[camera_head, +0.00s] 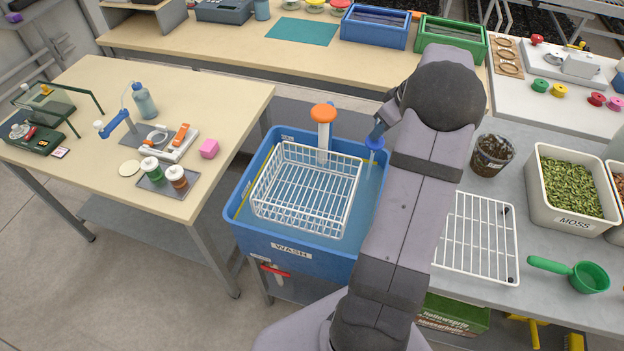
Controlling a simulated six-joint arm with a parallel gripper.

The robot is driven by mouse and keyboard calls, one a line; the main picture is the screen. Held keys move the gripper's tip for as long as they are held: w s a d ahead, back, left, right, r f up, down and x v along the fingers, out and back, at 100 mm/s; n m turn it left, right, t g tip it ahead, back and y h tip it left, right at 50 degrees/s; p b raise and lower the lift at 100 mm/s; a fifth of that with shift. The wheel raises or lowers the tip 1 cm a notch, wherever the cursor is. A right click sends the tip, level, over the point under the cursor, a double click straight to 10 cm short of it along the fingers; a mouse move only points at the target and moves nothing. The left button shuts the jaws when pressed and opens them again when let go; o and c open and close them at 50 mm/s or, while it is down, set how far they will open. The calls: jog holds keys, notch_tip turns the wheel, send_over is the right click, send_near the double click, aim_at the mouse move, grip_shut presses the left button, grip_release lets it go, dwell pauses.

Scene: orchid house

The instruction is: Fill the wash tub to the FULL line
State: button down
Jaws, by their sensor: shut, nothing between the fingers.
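The blue wash tub (262,240) stands in the middle of the head view, with a WASH label on its front. Bluish water (368,185) shows inside it, with a yellow line (243,190) along the left inner wall. No FULL lettering is readable. A white wire basket (308,190) sits in the tub. A white post with an orange knob (323,112) rises at the tub's back. My gripper (372,157) is small in the picture, shut and empty, over the tub's back right part, right of the knob. My arm hides the tub's right side.
A red lever (273,270) is under the tub's front. The right bench holds a wire rack (478,235), a dark pot (491,155), a MOSS bin (570,222) and a green scoop (588,278). A wooden table (95,85) with tools stands left.

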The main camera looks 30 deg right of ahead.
dwell(0.4)
notch_tip(320, 180, up, 8)
jog(key=p, duration=0.5)
dwell(0.3)
